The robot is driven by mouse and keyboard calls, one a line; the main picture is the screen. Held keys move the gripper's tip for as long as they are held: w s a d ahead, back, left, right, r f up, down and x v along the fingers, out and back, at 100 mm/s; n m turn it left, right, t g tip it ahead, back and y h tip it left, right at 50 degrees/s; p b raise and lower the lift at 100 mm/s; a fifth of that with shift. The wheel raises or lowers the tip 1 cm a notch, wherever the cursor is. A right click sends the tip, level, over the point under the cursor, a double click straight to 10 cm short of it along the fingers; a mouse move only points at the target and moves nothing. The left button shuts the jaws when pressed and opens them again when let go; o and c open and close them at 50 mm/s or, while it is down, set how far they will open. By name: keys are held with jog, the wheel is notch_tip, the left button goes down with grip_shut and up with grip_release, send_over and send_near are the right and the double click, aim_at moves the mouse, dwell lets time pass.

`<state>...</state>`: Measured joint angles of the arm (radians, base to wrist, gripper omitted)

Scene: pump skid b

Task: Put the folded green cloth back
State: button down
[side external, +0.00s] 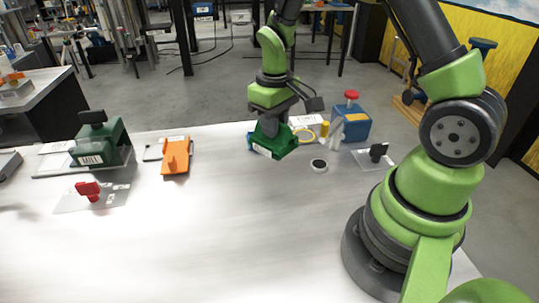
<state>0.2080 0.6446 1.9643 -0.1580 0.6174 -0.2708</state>
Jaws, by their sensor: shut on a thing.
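A green valve body (100,145), red handle (89,190) and orange part (175,156) stand left. The front is clear.

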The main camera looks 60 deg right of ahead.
jog(key=w+a+r+n, duration=0.2)
jog(key=w+a+n, duration=0.5)
jog(key=n, duration=0.3)
notch_tip(320, 180, down, 10)
jog(key=shift+s+r, duration=0.1)
jog(key=c, duration=1.1)
grip_release()
jog(key=shift+o, duration=0.2)
